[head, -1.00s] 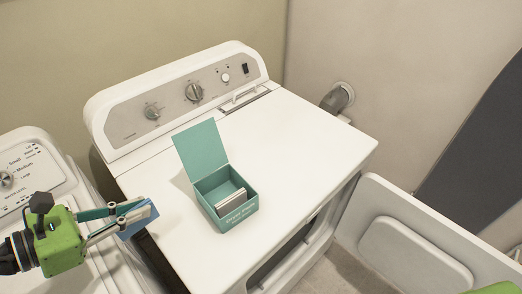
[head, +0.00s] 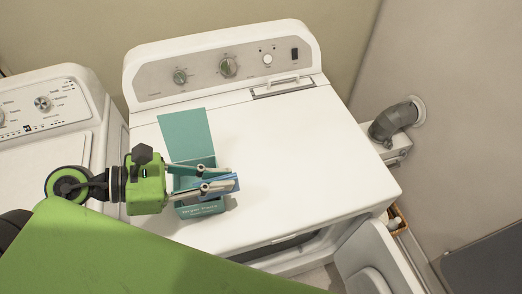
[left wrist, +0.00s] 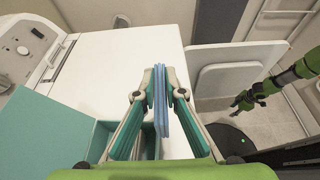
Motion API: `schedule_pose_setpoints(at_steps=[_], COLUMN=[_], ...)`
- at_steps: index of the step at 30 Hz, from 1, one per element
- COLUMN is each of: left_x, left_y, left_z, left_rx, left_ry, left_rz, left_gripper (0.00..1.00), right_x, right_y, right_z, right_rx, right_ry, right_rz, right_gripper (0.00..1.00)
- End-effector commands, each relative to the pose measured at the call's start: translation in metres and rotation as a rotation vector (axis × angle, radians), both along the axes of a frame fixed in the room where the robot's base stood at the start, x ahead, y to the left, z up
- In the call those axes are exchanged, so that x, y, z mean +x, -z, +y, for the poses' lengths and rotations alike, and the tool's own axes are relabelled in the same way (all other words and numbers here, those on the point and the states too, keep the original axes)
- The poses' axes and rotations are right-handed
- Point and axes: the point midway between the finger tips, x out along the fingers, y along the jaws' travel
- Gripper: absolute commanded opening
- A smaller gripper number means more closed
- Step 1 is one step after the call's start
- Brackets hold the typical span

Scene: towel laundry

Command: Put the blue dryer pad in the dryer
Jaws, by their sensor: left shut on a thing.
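My left gripper (head: 230,181) is shut on the blue dryer pad (head: 222,186), in front of the teal box in the head view. In the left wrist view the pad (left wrist: 160,100) stands on edge between the fingertips. The white dryer (head: 310,150) fills the middle of the head view. Its door (head: 370,262) hangs open at lower right, and only a dark strip of its front opening (head: 278,250) shows. My right gripper (left wrist: 243,100) is small at the right of the left wrist view; I cannot tell its jaw state.
The open teal box (head: 187,138) stands on the dryer top, partly hidden by my left gripper. A white washer (head: 50,130) is at the left. A grey vent duct (head: 395,120) is beside the dryer at the right. The dryer top right of the box is clear.

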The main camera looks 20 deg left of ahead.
Motion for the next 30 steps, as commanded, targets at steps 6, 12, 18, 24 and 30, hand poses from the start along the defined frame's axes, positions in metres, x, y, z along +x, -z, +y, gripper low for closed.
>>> schedule_pose_setpoints(at_steps=[6, 12, 18, 24, 30], left_x=[-0.001, 0.023, 0.051, 0.088, 0.112], left_y=[0.007, 0.021, 0.026, 0.053, 0.082], left_z=[-0.003, -0.008, -0.013, -0.021, -0.026], left_rx=[0.009, 0.010, 0.006, 0.003, 0.005], left_ry=[0.004, 0.005, 0.001, -0.001, -0.001], left_rz=[-0.004, -0.007, -0.003, 0.000, -0.001], left_gripper=[0.03, 0.03, 0.03, 0.03, 0.03], right_x=[-0.009, -0.020, -0.013, -0.009, -0.009], right_y=[0.013, 0.048, 0.060, 0.067, 0.081], right_z=[0.018, 0.036, 0.028, 0.016, 0.015], right_rx=[0.021, 0.040, 0.031, 0.018, 0.016], right_ry=[0.003, 0.000, -0.001, 0.002, 0.004], right_rz=[0.011, 0.024, 0.017, 0.012, 0.012], right_gripper=[0.40, 0.40, 0.40, 0.40, 0.40])
